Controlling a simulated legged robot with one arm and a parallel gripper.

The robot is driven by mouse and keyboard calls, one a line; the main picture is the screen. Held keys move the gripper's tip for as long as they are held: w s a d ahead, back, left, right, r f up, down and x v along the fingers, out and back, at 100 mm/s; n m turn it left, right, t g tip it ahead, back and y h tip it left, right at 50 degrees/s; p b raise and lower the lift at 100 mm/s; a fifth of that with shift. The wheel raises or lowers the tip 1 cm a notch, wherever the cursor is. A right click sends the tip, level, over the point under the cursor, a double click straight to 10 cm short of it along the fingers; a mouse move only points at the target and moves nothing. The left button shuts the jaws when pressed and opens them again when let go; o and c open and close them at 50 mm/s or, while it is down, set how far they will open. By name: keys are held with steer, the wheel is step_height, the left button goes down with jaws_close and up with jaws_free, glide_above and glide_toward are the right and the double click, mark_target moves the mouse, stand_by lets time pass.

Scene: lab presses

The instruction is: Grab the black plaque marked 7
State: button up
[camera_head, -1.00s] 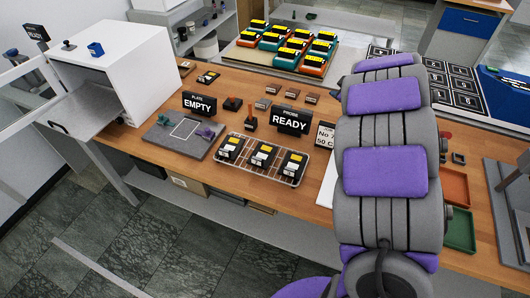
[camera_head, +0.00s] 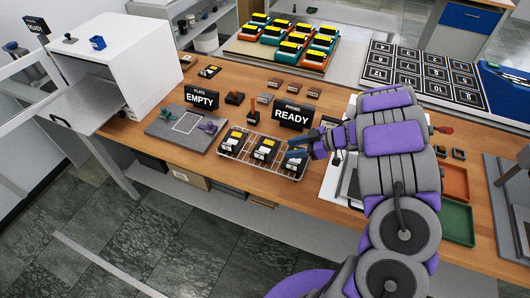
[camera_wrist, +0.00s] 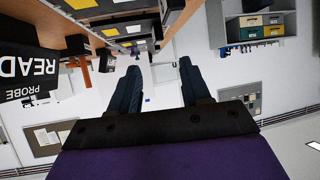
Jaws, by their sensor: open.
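No plaque's number 7 is readable now. A wire rack (camera_head: 226,155) near the bench's front edge holds three black blocks with yellow and white labels: left (camera_head: 234,139), middle (camera_head: 265,148) and right (camera_head: 296,163). Their markings are too small to read. My gripper (camera_head: 296,156) is at the right block and partly covers it; I cannot tell whether they touch. In the wrist view my gripper (camera_wrist: 158,78) is open, with its two dark blue fingers wide apart and nothing between them. A board of black marked tiles (camera_head: 424,72) lies at the back right.
A black READY sign (camera_head: 292,115) stands close behind the rack; it also shows in the wrist view (camera_wrist: 28,72). An EMPTY sign (camera_head: 201,98) and a grey plate (camera_head: 180,127) are to the left. Orange and green trays (camera_head: 457,222) lie right of my arm.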

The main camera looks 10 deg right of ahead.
mark_target(264, 154)
steer(key=b+x, duration=0.1)
steer(key=x, duration=0.4)
steer(key=shift+s+a, duration=0.1)
steer(key=shift+s, duration=0.05)
steer(key=shift+d+f, duration=0.15)
steer(key=shift+d, duration=0.05)
steer(key=shift+w+f, duration=0.2)
steer(key=shift+w, duration=0.05)
steer(key=b+x, duration=0.1)
steer(key=x, duration=0.1)
steer(key=b+x, duration=0.1)
steer(key=x, duration=0.2)
steer(key=shift+s+a+r, duration=0.1)
steer(key=shift+a+r, duration=0.15)
steer(key=shift+r, duration=0.05)
steer(key=shift+a, duration=0.3)
steer(key=shift+d, duration=0.4)
steer(key=shift+c, duration=0.3)
steer(key=shift+d, duration=0.35)
steer(key=c, duration=0.3)
steer(key=shift+a, duration=0.2)
steer(key=c, duration=0.3)
steer(key=shift+a, duration=0.4)
jaws_close()
steer(key=shift+d, duration=0.15)
steer(key=shift+d, duration=0.3)
